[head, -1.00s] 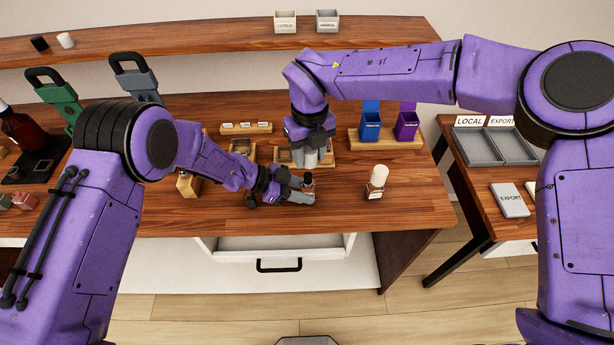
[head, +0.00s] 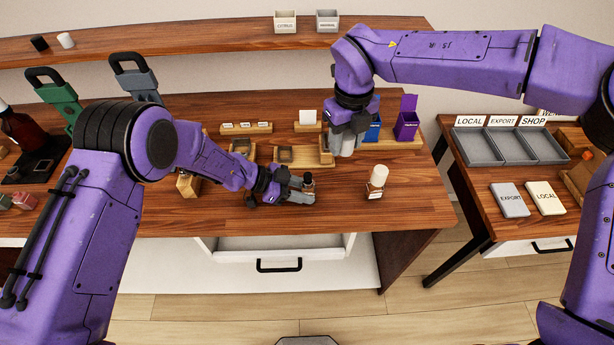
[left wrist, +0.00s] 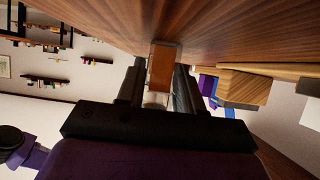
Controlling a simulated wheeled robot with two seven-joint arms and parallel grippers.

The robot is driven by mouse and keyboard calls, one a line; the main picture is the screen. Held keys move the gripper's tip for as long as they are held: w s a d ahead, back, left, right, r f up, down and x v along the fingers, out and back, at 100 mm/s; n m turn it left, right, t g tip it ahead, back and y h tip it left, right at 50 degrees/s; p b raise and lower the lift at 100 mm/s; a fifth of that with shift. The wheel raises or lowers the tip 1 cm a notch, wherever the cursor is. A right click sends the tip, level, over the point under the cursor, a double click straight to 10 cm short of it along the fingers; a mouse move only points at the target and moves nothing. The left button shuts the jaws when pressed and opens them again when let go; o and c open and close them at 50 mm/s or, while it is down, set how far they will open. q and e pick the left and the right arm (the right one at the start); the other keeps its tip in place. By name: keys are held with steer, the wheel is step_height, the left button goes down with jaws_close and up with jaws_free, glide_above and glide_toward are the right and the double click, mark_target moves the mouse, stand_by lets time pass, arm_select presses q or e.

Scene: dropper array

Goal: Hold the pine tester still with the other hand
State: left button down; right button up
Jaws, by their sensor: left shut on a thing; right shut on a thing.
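My left gripper (head: 300,190) is low over the front of the wooden table and shut on a small amber bottle (head: 309,186), taken to be the pine tester. No label on it can be read. In the left wrist view the bottle (left wrist: 162,68) sits between the two dark fingers. No white cap shows on it, unlike the capped bottle (head: 376,182) to its right. My right gripper (head: 343,148) points down behind and to the right of the held bottle, apart from it. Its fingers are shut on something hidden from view.
Small wooden trays (head: 285,155) lie behind the left gripper. Blue (head: 373,128) and purple (head: 406,122) holders stand right of the right gripper. A wooden block (head: 188,185) is left of the left gripper. Bare tabletop lies at the front right. A grey sorting tray (head: 510,146) is on the side table.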

arm_select(q)
steer(key=c, duration=0.6)
jaws_free()
steer(key=shift+c, duration=0.2)
steer(key=v, duration=1.2)
